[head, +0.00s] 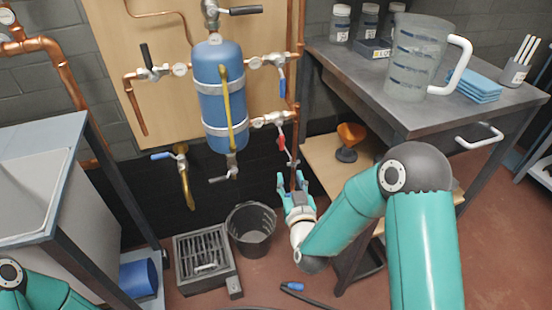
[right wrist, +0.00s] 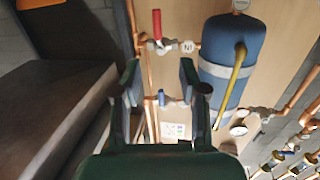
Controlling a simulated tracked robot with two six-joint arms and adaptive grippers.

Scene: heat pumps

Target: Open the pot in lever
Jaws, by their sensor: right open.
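The pot is probably the upright blue cylinder (head: 220,95) on the wooden board; it also shows at the right of the right wrist view (right wrist: 228,70). On its right side are valves with a blue lever (head: 282,86) and, lower, a red lever (head: 281,141). The right wrist view shows the red lever (right wrist: 156,24) and the blue lever (right wrist: 163,97). I cannot read which is the pot in lever. My right gripper (head: 293,180) is open and empty below the red lever, apart from it. In its own view, its fingers (right wrist: 160,82) frame the pipe and blue lever.
A metal table (head: 400,112) with a clear jug (head: 412,62) stands right of the pipes. An orange funnel (head: 351,134) is on the shelf below. A black bucket (head: 251,230) and a grated drain (head: 206,258) are on the floor. A copper pipe (head: 293,75) runs vertically beside the valves.

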